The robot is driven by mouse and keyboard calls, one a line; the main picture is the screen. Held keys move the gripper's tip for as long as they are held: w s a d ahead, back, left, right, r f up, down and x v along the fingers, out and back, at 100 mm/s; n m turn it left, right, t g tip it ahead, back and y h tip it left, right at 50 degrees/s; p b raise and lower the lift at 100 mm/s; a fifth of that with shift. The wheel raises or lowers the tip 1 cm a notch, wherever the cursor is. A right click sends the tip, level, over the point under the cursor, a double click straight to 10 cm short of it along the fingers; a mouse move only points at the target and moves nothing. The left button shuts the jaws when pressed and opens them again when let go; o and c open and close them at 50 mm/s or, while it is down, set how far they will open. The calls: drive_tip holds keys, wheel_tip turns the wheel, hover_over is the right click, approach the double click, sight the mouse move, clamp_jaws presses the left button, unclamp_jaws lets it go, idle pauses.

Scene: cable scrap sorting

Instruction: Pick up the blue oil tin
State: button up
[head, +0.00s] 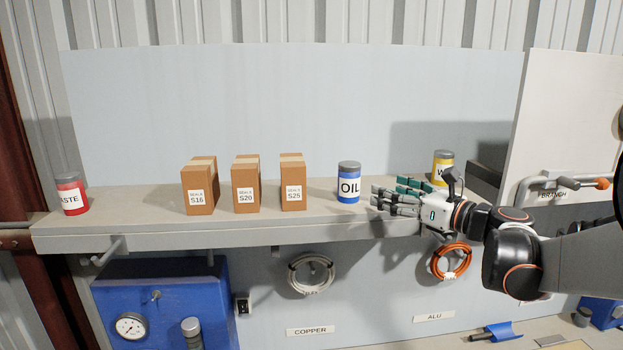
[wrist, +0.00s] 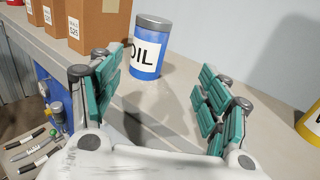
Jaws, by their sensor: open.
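The blue oil tin (head: 349,194) has a grey lid and a white label reading OIL. It stands upright on the shelf in the head view, right of the cardboard boxes. My gripper (head: 392,195) is just to the right of the tin, with its fingers pointing left toward it. In the wrist view the tin (wrist: 146,62) stands ahead of the open green-padded fingers of my gripper (wrist: 160,95), nearer the left finger. The space between the fingers is empty, and the tin is not held.
Cardboard boxes (head: 245,190) labelled S16, S20 and S25 stand left of the tin on the shelf (head: 130,213). A red tin (head: 71,196) is at the far left. A yellow tin (head: 443,161) stands behind my gripper. Cable coils (head: 311,274) hang below the shelf.

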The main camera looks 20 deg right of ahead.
sight(358, 183)
drive_tip(key=w+a, duration=0.2)
drive_tip(key=w, duration=0.1)
drive_tip(key=shift+w+a+r, duration=0.1)
drive_tip(key=shift+a, duration=0.15)
drive_tip(key=w, duration=0.3)
drive_tip(key=shift+w, duration=0.1)
drive_tip(key=shift+w+a, duration=0.2)
drive_tip(key=shift+a, duration=0.25)
drive_tip(key=x, duration=0.4)
drive_tip(key=shift+a, duration=0.35)
drive_tip(key=shift+w, duration=0.4)
drive_tip(key=shift+s, duration=0.1)
drive_tip(key=shift+c, duration=1.3)
drive_tip(key=c, duration=1.1)
